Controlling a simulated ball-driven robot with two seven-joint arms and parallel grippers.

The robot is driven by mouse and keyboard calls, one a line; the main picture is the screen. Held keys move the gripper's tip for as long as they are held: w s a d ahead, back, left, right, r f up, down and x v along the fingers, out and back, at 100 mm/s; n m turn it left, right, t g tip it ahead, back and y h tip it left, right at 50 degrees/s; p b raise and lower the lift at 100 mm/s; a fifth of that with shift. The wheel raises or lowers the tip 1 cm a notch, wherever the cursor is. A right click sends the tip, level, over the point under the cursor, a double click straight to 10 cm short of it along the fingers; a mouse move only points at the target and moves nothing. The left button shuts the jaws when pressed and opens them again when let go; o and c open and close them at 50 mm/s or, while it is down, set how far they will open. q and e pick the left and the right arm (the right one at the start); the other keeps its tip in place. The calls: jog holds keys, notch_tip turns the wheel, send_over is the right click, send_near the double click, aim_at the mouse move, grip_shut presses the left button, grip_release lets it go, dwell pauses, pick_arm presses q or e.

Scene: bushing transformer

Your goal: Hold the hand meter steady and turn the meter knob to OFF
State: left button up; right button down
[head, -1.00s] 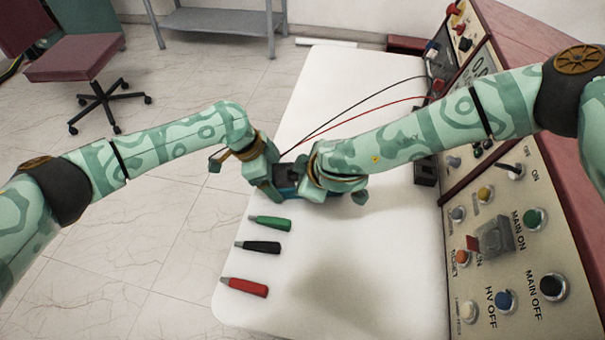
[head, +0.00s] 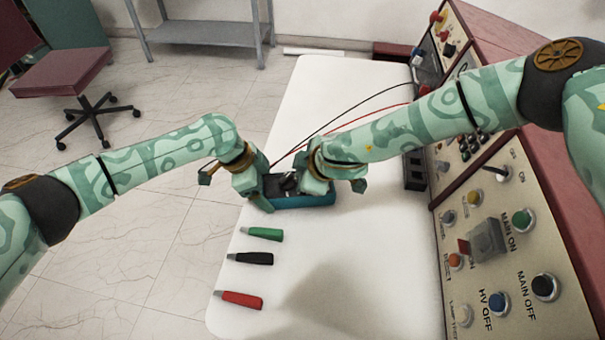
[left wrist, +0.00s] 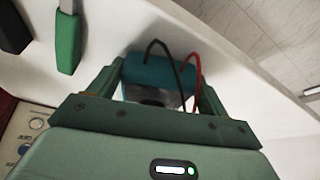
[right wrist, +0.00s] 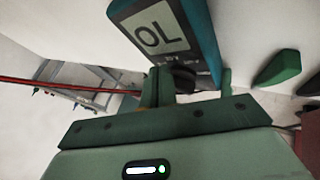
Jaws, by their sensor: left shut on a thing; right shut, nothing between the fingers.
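The hand meter (head: 318,199) is a teal box on the white table, with red and black leads at its left end. My left gripper (head: 262,196) is shut on that end; the left wrist view shows the teal body (left wrist: 160,72) between its fingers. The right wrist view shows the meter's display (right wrist: 163,32) reading "OL" and its dark knob (right wrist: 184,78). My right gripper (head: 298,184) is shut and empty over the meter, with its fingertips (right wrist: 160,80) beside the knob. Whether they touch it I cannot tell. The knob's markings are hidden.
Green (head: 263,233), black (head: 252,258) and red (head: 240,299) handled tools lie on the table in front of the meter. A control panel (head: 480,250) with buttons stands along the right edge. Red and black leads (head: 350,118) run from the meter to the panel.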

jog(key=shift+w+n+g+y, duration=0.3)
jog(key=shift+n+y, duration=0.2)
jog(key=shift+n, duration=0.4)
jog(key=shift+a, duration=0.1)
jog(key=shift+s, duration=0.1)
dwell(0.5)
